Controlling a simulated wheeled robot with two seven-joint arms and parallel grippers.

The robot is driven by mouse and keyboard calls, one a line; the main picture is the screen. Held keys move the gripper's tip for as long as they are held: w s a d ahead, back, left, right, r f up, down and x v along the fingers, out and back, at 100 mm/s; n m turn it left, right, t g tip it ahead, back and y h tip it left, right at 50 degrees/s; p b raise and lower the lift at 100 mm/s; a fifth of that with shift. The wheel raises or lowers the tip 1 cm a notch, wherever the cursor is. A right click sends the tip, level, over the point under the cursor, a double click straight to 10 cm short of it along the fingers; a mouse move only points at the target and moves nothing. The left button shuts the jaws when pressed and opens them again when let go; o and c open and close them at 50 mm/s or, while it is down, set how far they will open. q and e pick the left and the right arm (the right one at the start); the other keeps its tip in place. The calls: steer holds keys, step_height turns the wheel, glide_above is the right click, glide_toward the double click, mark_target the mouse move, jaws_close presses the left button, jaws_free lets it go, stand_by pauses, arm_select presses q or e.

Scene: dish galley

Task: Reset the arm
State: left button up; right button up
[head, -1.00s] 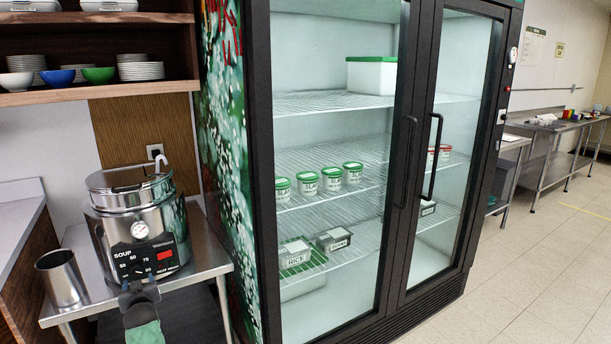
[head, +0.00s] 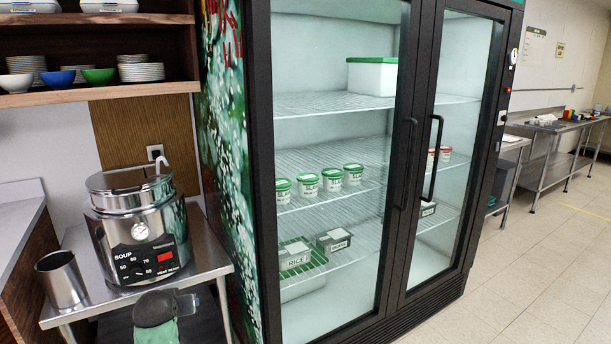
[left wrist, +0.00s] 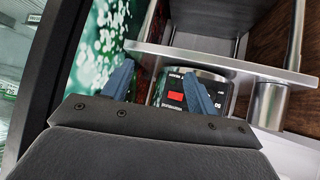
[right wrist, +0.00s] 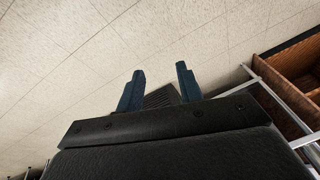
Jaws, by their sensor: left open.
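My left gripper (left wrist: 158,84) is open and empty in the left wrist view, its two blue fingers apart. The steel soup warmer (head: 139,215) stands on a steel table, its dial and red display facing me. In the left wrist view, its front panel (left wrist: 174,97) appears upside down beyond and between the fingers. In the head view, my left wrist shows low in front of the table, below the warmer, and the fingers are hard to make out. My right gripper (right wrist: 160,84) has its fingers apart with nothing between them, over the tiled floor, and is outside the head view.
A steel cup (head: 62,280) stands left of the warmer on the table (head: 208,262). A tall glass-door fridge (head: 262,200) with tubs inside stands close on the right, doors closed. A wooden shelf (head: 150,91) with bowls and plates hangs above. Open floor (head: 540,270) lies at right.

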arm_select(q)
steer(key=s+d+f+m+g+h+p, duration=0.15)
steer(key=s+d+f, duration=0.25)
steer(key=s+d, duration=0.65)
steer(key=s+d+f+m+g+h+p, duration=0.15)
steer(key=s+d+f+m+g, duration=0.35)
steer(key=s, duration=1)
steer(key=s+d+f, duration=0.2)
steer(key=s+f, duration=0.2)
steer(key=s, duration=0.5)
steer(key=s+d+f+n+g+p, duration=0.1)
steer(key=s+f, duration=0.3)
steer(key=s, duration=0.4)
steer(key=shift+s+d, duration=0.4)
steer(key=shift+d, duration=0.05)
arm_select(e)
steer(key=d+r, duration=0.3)
steer(key=r, duration=0.3)
steer(key=shift+w+h, duration=0.15)
steer(key=shift+h, duration=0.15)
arm_select(q)
steer(key=shift+n, duration=0.25)
